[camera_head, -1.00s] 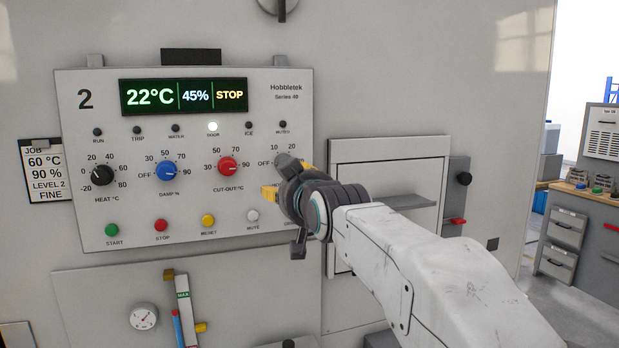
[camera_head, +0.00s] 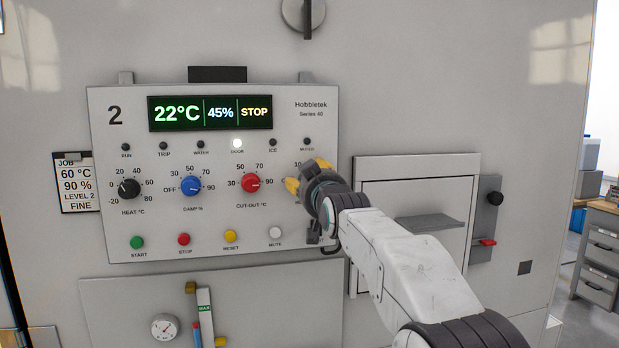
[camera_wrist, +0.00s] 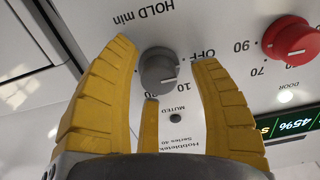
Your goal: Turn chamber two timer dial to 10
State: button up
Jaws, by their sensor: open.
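The timer dial (camera_wrist: 158,68) is a grey knob under HOLD min lettering, on chamber two's panel (camera_head: 120,248). In the wrist view the panel appears upside down, with OFF and 10 marked beside the knob. I cannot tell for sure where its pointer stands. My gripper (camera_wrist: 165,52) is open, its yellow fingers on either side of the dial and a third finger below it in the picture. I cannot tell whether they touch it.
Black heat (camera_head: 129,188), blue damp (camera_head: 191,186) and red cut-out (camera_head: 251,183) dials sit left of my gripper. Coloured buttons line the panel below. The display (camera_head: 210,113) reads 22°C, 45%, STOP. A hatch with a grey ledge (camera_head: 425,222) is to the right.

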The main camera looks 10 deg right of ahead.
jog(key=shift+w, duration=0.2)
jog(key=shift+s+r, duration=0.1)
grip_shut()
dwell(0.5)
